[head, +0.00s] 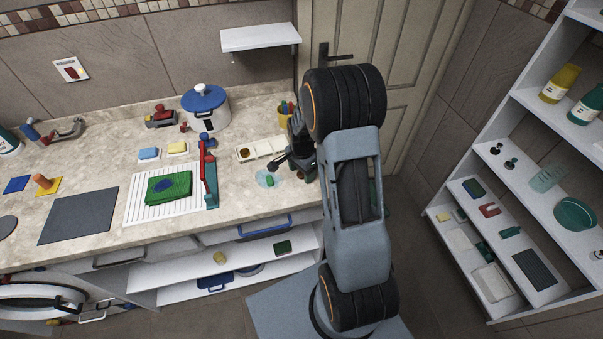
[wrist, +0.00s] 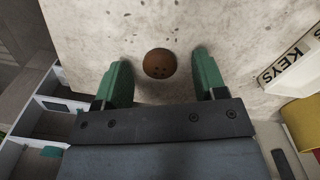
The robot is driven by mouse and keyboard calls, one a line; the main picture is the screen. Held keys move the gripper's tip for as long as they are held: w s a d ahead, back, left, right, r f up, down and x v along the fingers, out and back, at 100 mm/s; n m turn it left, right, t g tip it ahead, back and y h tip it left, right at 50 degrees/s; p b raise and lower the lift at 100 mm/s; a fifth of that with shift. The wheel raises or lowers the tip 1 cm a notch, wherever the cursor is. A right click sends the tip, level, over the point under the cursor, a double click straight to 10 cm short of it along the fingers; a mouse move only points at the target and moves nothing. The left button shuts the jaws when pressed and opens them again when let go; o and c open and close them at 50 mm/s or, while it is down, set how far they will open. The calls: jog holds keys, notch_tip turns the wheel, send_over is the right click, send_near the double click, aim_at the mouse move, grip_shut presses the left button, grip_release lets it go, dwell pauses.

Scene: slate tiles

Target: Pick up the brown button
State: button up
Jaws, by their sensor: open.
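The brown button (wrist: 160,63) is round and dark brown with small holes. It lies flat on the pale stone counter in the wrist view. My gripper (wrist: 161,70) is open, with one green finger on each side of the button and a gap between each finger and it. I cannot tell the exact height of the fingertips above the counter. In the head view my gripper (head: 280,164) is over the right end of the counter. I cannot make out the button there; my gripper or arm likely hides it.
A white tray (head: 262,149) stands beside my gripper; a white edge marked KEYS (wrist: 292,62) shows at right in the wrist view. A yellow cup (head: 284,116) and a blue-lidded pot (head: 206,117) stand behind. A clear dish (head: 262,182) lies near the counter's front edge.

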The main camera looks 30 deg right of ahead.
jog(key=shift+f, duration=0.2)
jog(key=c, duration=1)
jog(key=shift+r, duration=0.1)
